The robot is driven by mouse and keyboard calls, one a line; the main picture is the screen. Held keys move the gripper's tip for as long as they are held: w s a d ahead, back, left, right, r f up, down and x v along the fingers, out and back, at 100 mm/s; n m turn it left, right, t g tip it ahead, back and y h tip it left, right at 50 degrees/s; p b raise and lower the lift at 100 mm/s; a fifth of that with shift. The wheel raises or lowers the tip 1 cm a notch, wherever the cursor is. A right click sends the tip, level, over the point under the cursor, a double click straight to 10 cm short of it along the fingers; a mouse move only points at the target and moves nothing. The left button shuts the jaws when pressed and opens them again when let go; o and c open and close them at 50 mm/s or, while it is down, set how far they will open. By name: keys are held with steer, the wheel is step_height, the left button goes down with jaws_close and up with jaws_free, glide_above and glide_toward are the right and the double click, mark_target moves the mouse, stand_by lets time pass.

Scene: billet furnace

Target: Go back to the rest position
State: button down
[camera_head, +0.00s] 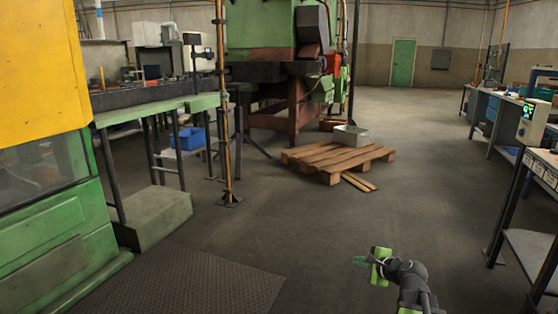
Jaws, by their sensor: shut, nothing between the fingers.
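My gripper (361,261) is at the lower right of the head view, at the end of my green and grey arm. It points left over the open floor and is shut, with nothing held in it. It touches nothing that I can see. Part of my arm is cut off by the bottom edge.
A wooden pallet (335,157) with a grey bin (350,136) lies on the floor ahead. A yellow and green machine (40,120) and a green bench (155,110) stand at left. A dark-legged table (540,180) stands at right. The floor between is clear.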

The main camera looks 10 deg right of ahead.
steer(key=s+a+f+n+g+y+p, duration=0.1)
steer(key=a+n+g, duration=0.15)
steer(key=a, duration=0.45)
steer(key=a+f+n+g, duration=0.1)
steer(key=a+n, duration=0.2)
steer(key=a, duration=0.4)
steer(key=s+a+f+n+g+h+p, duration=0.2)
steer(key=s+a+f+n+g, duration=0.4)
steer(key=s+a+n, duration=0.35)
steer(key=s+d+n+g+h+p, duration=0.1)
steer(key=s+d+n+g+h, duration=0.1)
steer(key=s+d+n, duration=0.35)
step_height(320, 180, up, 37)
steer(key=m+p, duration=0.1)
steer(key=p, duration=3.5)
steer(key=shift+s+a, duration=0.15)
steer(key=shift+s, duration=0.2)
steer(key=shift+f, duration=0.1)
